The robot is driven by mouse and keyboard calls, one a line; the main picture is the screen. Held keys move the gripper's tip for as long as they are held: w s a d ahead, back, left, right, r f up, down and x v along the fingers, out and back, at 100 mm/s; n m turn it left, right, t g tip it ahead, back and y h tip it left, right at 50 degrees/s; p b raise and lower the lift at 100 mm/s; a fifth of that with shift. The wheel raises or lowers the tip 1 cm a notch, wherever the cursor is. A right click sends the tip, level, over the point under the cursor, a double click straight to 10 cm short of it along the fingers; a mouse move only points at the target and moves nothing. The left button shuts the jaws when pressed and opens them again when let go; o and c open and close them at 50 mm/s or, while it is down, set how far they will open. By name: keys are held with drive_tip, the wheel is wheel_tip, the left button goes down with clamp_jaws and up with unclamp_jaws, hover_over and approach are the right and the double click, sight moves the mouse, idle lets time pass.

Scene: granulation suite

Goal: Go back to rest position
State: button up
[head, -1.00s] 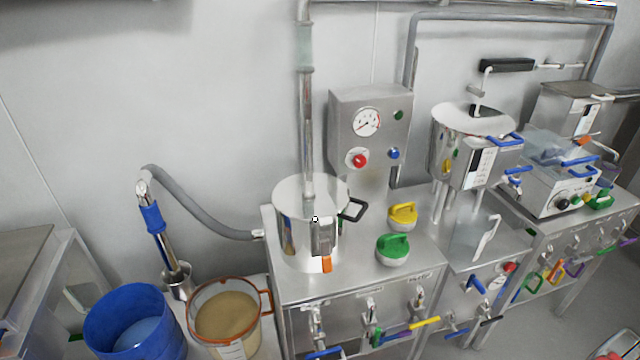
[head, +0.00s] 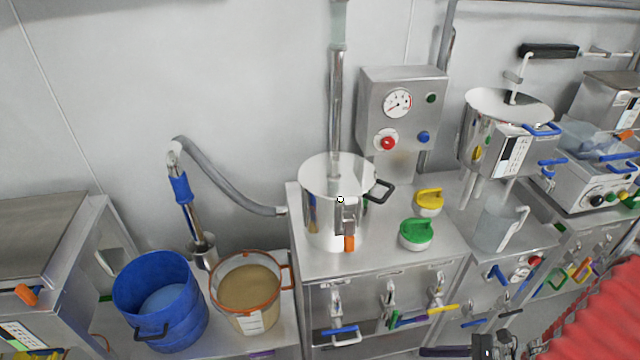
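My arm, in a red ribbed sleeve, enters the head view at the lower right. At its lower end is a dark metal part that looks like my gripper (head: 495,346), cut off by the bottom edge. Its fingers cannot be made out, so whether it is open or shut, or holds anything, is hidden. It appears in front of the steel benches, low in the picture. The task names no object.
A steel bench (head: 400,248) carries a steel vessel (head: 322,205), a green-lidded item (head: 416,233) and a yellow-lidded one (head: 428,202). A blue bucket (head: 160,300) and an orange-rimmed tub (head: 250,290) stand left. A gauge box (head: 402,110) is behind.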

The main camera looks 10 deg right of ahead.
drive_tip(key=w+a+r+n+g+h, duration=0.1)
drive_tip(key=a+r+n+g+h, duration=0.3)
drive_tip(key=r+n, duration=0.6)
drive_tip(key=w+r+n+g+h, duration=0.1)
drive_tip(key=r+n+h, duration=0.5)
drive_tip(key=r+n, duration=0.35)
drive_tip(key=a+r+n+t+h, duration=0.1)
drive_tip(key=a+r+n+t, duration=0.4)
drive_tip(key=a+r, duration=0.8)
wheel_tip(320, 180, up, 3)
drive_tip(key=shift+f+n+h, duration=0.1)
drive_tip(key=shift+n+h, duration=0.2)
drive_tip(key=shift+n, duration=0.75)
drive_tip(key=shift+w, duration=0.1)
